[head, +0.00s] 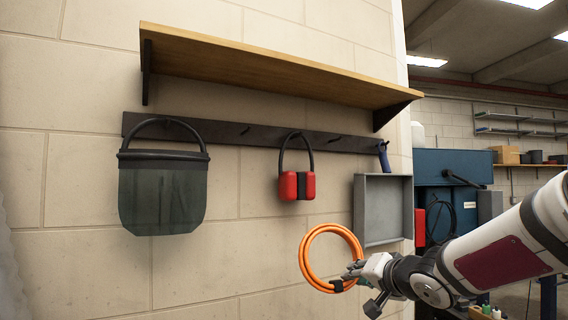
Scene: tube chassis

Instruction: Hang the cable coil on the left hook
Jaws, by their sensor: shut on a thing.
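The orange cable coil (304,257) is a round ring at the lower middle of the head view. My gripper (349,274) is shut on the coil's lower right side, at a dark band, and holds it in the air below the rail. A dark hook rail (225,134) is fixed to the wall under a shelf. A bare hook (245,130) sticks out left of the red ear defenders, up and left of the coil. Another bare hook (334,139) is to their right.
The wooden shelf (270,70) juts out above the rail. A grey tray (386,208) is on the wall at right, below a blue-handled item (384,157). The wall below the ear defenders is clear.

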